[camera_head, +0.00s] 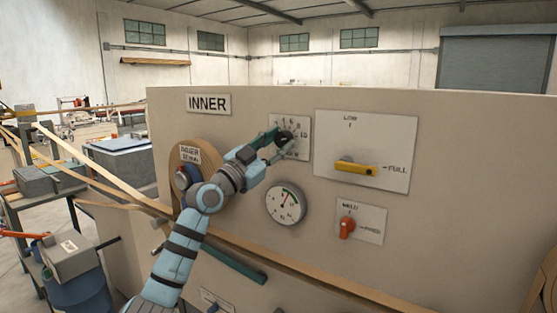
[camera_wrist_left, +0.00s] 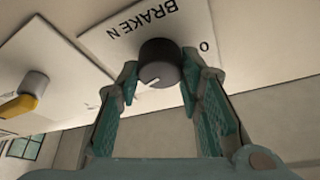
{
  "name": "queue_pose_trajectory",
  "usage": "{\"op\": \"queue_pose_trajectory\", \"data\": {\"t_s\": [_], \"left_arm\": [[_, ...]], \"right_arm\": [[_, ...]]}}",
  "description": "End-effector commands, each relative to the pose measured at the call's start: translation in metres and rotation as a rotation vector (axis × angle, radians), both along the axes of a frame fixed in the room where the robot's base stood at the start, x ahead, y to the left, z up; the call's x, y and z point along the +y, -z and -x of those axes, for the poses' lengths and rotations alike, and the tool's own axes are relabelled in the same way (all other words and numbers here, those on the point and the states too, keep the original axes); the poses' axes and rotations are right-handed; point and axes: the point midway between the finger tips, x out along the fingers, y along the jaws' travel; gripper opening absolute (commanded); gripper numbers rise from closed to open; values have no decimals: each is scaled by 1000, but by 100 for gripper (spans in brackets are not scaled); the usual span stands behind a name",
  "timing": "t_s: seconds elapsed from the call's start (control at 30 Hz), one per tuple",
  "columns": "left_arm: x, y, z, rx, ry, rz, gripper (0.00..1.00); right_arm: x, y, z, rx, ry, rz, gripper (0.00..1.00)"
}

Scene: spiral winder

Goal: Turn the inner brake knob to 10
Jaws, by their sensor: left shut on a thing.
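The inner brake knob (camera_wrist_left: 158,62) is dark and round, with a short white line on its face. In the upside-down wrist view, the line points down and slightly left. It sits on a white plate (camera_wrist_left: 110,40) lettered BRAKE N, with a 0 on the right. In the head view the numbered plate (camera_head: 303,126) is below and right of the INNER sign (camera_head: 208,104); the gripper partly covers it. My left gripper (camera_head: 285,142) is shut on the knob, one finger on each side, as the wrist view (camera_wrist_left: 160,88) shows. My right gripper is not in view.
Right of the plate is a panel with a yellow handle (camera_head: 356,167) pointing to FULL. A wooden disc (camera_head: 192,152) is behind my arm.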

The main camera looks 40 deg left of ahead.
Motion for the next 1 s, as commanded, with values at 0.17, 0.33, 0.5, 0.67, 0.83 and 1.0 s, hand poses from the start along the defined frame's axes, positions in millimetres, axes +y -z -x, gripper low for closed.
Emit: {"op": "queue_pose_trajectory", "data": {"t_s": [0.17,0.33,0.5,0.67,0.83,1.0], "left_arm": [[0,3,-1,9,1,-66,6],[0,2,-1,10,2,-95,6],[0,2,-1,11,2,-101,6],[0,2,-1,11,1,-100,6],[0,1,-1,10,1,-99,54],[0,1,-1,7,1,-99,54]], "right_arm": [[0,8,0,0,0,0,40],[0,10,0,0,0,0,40],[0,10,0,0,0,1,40],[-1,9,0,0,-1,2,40],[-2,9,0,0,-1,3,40],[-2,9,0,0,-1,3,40]]}}
